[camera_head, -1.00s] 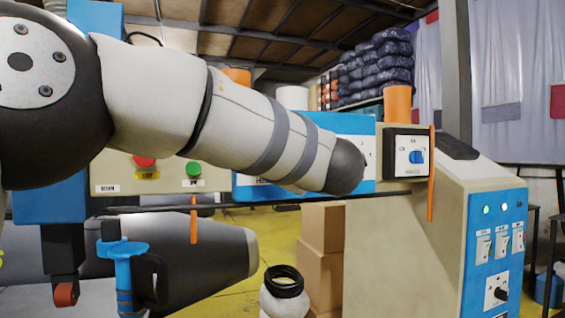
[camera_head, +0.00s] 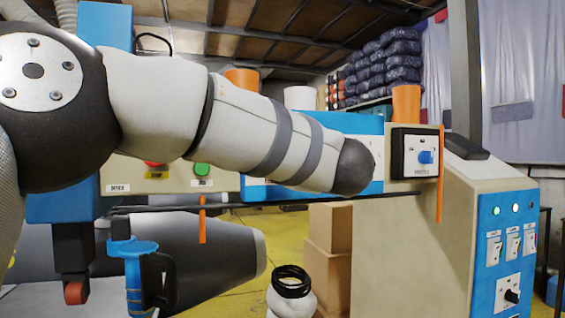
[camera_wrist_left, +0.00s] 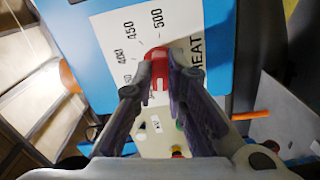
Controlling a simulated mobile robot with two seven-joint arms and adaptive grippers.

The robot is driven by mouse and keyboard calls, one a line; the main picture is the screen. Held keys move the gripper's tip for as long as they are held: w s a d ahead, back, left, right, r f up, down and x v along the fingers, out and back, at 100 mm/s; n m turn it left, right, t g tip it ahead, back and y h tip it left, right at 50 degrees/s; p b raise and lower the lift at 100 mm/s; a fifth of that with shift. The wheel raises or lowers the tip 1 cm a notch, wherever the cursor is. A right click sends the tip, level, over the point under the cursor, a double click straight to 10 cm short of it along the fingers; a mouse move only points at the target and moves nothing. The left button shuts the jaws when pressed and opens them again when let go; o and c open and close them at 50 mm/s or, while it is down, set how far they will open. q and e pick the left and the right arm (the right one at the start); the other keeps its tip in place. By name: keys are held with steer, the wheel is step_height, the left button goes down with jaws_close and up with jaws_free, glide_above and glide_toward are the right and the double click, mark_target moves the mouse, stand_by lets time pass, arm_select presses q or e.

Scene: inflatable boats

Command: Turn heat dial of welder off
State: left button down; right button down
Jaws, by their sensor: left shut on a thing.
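The welder is the blue and beige machine (camera_head: 400,245). In the left wrist view its red heat dial (camera_wrist_left: 160,85) sits on a white scale plate (camera_wrist_left: 112,32) marked 400, 450 and 500, with HEAT printed beside it. My left gripper (camera_wrist_left: 157,66) is shut on the red dial, with a fingertip on either side of it. The fingers hide part of the dial and scale, so I cannot read its setting. In the head view my left arm crosses in front of the machine and hides the gripper and dial. My right gripper is not in view.
A black panel with a blue switch (camera_head: 425,157) is right of my arm's end. An orange cylinder (camera_head: 406,103) stands above it. Red and green buttons (camera_head: 202,170) are below my arm. Cardboard boxes (camera_head: 330,235) stand on the yellow floor.

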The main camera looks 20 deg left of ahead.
arm_select(q)
steer(key=shift+n, duration=2.1)
steer(key=c, duration=1.6)
jaws_free()
steer(key=shift+d, duration=0.1)
steer(key=v, duration=1.2)
